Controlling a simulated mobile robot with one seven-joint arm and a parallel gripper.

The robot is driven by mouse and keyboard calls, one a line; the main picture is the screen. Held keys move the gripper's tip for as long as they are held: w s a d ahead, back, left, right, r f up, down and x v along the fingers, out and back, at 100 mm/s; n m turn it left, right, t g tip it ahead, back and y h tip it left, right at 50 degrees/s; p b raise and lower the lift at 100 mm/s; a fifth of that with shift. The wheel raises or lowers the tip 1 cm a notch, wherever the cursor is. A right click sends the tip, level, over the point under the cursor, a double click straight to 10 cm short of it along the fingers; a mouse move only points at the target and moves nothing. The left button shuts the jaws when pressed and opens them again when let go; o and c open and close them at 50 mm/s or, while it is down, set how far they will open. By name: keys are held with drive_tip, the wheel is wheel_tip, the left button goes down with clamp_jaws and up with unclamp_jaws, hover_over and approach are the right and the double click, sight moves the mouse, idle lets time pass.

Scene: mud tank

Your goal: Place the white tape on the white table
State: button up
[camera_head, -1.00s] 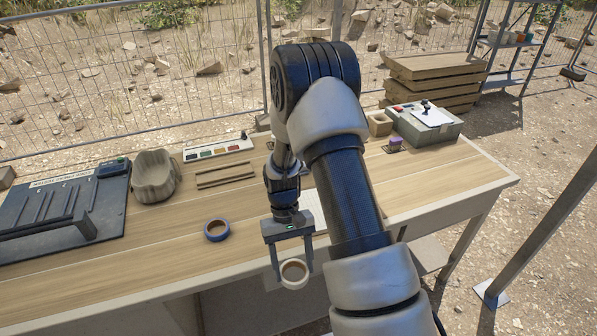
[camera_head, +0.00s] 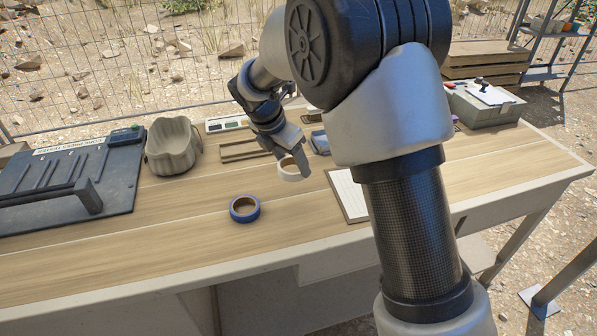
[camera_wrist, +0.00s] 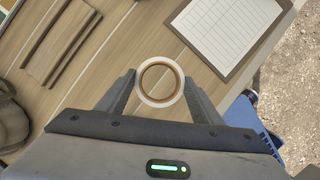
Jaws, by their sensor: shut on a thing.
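The white tape (camera_head: 289,171) is a small roll with a tan inner core. My gripper (camera_head: 292,168) is shut on it and holds it above the wooden-topped table (camera_head: 180,235), whose edge and legs are pale. In the wrist view the white tape (camera_wrist: 160,100) sits between the two fingertips, with the wood planks behind it. Whether the roll touches the table top is hard to tell. A blue tape roll (camera_head: 244,209) lies flat on the table, to the left and nearer the front edge. My arm hides part of the table's middle and right.
A clipboard with a ruled sheet (camera_head: 349,196) lies right of the held tape. A brown wooden rack (camera_head: 240,151), a beige sack-like container (camera_head: 174,146) and a dark tray (camera_head: 115,185) stand to the left. A grey box (camera_head: 482,105) is at the back right. Bare wood lies around the blue tape.

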drive_tip(key=f+n+b, duration=0.1)
drive_tip(key=f, duration=0.2)
drive_tip(key=a+f+n+b, duration=0.1)
drive_tip(key=f, duration=0.1)
drive_tip(key=w+a+f+y+b, duration=0.1)
drive_tip(key=f, duration=0.2)
drive_tip(key=shift+a+f+n+t, duration=0.1)
drive_tip(key=shift+f+n+t, duration=0.2)
drive_tip(key=shift+n, duration=0.1)
drive_tip(key=o, duration=1.1)
drive_tip(key=shift+c, duration=0.2)
drive_tip(key=p+v, duration=0.2)
drive_tip(key=v, duration=1)
drive_tip(key=shift+r, duration=0.15)
